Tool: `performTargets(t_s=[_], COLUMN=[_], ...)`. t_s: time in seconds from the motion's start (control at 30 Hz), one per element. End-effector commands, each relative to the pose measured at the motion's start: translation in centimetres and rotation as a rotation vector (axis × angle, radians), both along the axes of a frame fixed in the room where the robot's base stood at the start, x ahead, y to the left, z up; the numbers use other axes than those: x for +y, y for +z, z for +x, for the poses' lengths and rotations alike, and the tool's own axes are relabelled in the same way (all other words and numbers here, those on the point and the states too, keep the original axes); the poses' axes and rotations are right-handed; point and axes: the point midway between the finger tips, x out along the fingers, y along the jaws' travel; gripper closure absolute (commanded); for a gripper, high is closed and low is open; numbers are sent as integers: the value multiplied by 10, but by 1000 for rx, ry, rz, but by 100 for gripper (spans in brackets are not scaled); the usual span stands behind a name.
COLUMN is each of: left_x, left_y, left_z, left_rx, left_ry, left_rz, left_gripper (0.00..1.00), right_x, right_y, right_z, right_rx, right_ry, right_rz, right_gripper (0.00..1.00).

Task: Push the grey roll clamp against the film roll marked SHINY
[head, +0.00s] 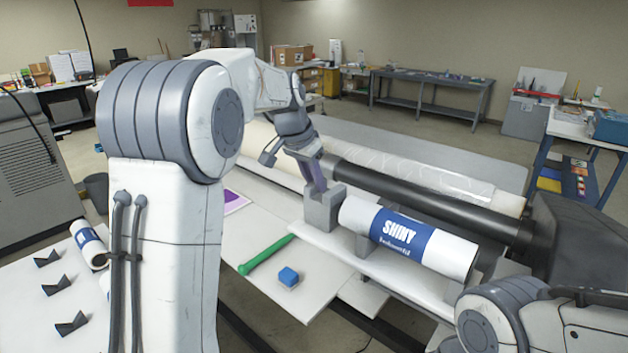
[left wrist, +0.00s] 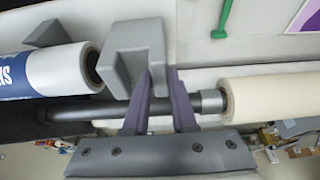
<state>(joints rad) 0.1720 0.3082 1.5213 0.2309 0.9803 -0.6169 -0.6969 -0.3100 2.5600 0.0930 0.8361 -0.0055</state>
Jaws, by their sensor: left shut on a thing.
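The grey roll clamp (head: 322,210) is a notched block standing at the left end of the film roll marked SHINY (head: 408,237). The roll is white with a blue label and lies on grey supports. My left gripper (head: 316,186) comes down on the clamp from above and is shut on it. In the left wrist view the clamp (left wrist: 136,58) is beside the purple fingers (left wrist: 163,85), with the roll's open core end (left wrist: 92,68) close to its left. My right gripper is out of view.
A dark roller (head: 430,200) and a clear-wrapped roll (head: 440,180) run behind the SHINY roll. A green tool (head: 266,254) and a blue block (head: 288,277) lie on the white table in front. White table surface is free around them.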

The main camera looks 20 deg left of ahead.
Motion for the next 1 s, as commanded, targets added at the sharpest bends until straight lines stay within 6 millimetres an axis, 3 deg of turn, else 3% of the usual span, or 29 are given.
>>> performTargets(t_s=[0.43, 0.7, 1.0], left_x=[-1, -42, -50], left_y=[1, 0, 2], left_z=[0, -14, -17], left_rx=[-3, -4, -2], left_ry=[-1, -6, -1], left_rz=[0, 0, -4], left_gripper=[100, 100, 100], right_x=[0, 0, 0], right_y=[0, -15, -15], right_z=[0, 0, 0], right_rx=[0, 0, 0], right_ry=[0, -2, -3], right_rz=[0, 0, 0], right_gripper=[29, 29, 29])
